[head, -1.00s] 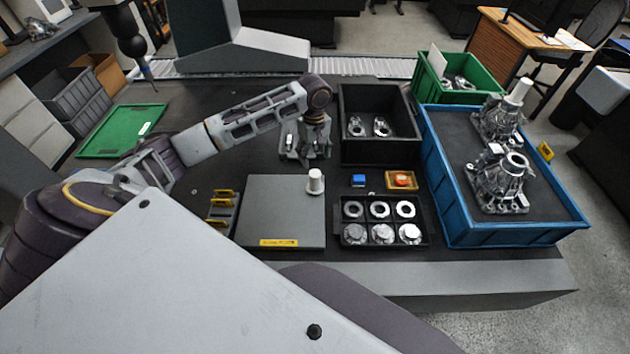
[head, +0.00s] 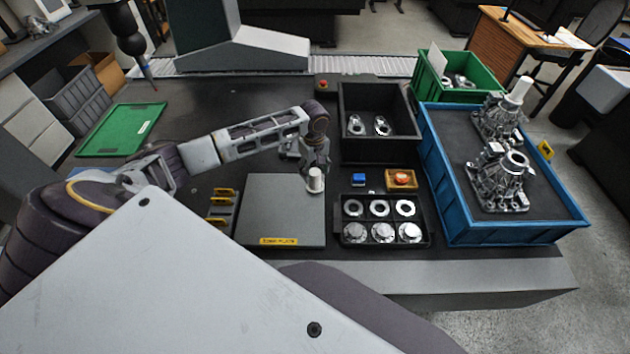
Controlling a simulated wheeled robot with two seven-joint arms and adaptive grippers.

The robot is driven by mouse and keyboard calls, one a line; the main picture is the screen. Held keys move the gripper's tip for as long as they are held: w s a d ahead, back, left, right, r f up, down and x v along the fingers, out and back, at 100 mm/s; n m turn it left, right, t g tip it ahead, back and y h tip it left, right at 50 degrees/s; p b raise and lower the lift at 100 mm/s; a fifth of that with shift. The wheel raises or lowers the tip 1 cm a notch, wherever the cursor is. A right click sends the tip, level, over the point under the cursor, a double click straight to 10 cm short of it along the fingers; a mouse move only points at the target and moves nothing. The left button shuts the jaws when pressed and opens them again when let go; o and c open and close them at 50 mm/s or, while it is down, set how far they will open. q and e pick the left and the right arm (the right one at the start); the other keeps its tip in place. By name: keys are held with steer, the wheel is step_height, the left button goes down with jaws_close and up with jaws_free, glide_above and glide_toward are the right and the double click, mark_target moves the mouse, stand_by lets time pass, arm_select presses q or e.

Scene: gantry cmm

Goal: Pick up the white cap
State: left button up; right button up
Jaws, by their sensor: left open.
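The white cap (head: 315,183) stands upright on the right part of the grey zero plate (head: 270,208). Another white cap-like piece (head: 518,92) sits on top of a metal housing in the blue bin at the right. My left gripper (head: 316,168) is open, pointing down at the top of the white cap on the plate. Its fingers partly hide the cap's top, and I cannot tell whether they touch it. My right gripper is not in view.
A black tray with rings and discs (head: 384,244) lies right of the plate. A black bin (head: 346,150), a blue bin (head: 436,190) and yellow-handled pieces (head: 221,210) surround the plate.

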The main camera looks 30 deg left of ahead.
mark_target(315, 180)
arm_select(q)
steer(key=shift+f, duration=0.15)
steer(key=shift+s+d+f, duration=0.1)
steer(key=shift+d+f, duration=0.05)
steer(key=shift+f, duration=1.1)
steer(key=shift+d+f, duration=0.1)
steer(key=shift+f, duration=1.15)
steer(key=c, duration=0.9)
